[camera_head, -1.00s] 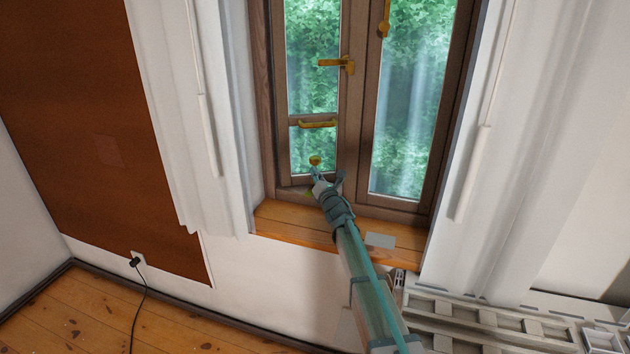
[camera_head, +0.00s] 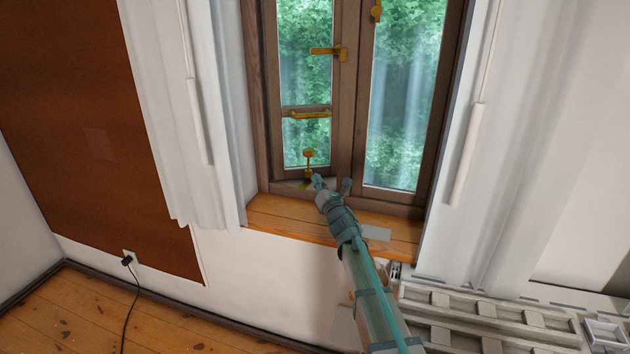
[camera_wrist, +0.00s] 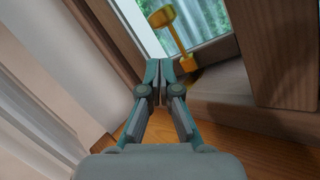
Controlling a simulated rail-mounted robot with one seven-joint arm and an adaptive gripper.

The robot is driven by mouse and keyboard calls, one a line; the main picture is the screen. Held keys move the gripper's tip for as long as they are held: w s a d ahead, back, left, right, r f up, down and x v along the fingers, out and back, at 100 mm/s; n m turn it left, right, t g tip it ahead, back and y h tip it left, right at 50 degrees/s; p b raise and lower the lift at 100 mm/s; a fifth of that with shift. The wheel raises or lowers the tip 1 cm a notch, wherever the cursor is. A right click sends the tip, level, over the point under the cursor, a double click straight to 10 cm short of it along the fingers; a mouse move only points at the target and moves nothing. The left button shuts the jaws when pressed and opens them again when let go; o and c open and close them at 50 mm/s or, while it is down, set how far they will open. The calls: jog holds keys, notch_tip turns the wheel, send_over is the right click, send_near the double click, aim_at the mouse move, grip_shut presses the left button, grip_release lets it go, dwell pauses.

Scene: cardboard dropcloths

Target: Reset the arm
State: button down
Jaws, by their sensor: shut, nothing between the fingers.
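My gripper (camera_wrist: 158,72) is shut and empty in the wrist view, its two fingertips together. It points at the lower left corner of the window, just beside a yellow latch (camera_wrist: 176,36) with a round knob. In the head view my gripper (camera_head: 317,182) is in front of the lower left window frame, a little below the same latch (camera_head: 308,160). I cannot tell whether a fingertip touches the latch or the frame. My arm reaches up from the lower right over the wooden sill (camera_head: 276,222).
The brown-framed window (camera_head: 345,150) has more yellow handles (camera_head: 328,52) above. White curtains (camera_head: 168,120) hang on both sides. A slatted light-coloured structure (camera_head: 490,318) stands at lower right. A grey flat piece (camera_head: 377,233) lies on the sill. Wooden floor at lower left is clear apart from a black cable (camera_head: 134,300).

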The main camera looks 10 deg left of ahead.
jog(key=shift+s+d+f, duration=0.1)
jog(key=shift+s+d, duration=0.2)
jog(key=shift+s, duration=0.25)
jog(key=shift+a, duration=0.1)
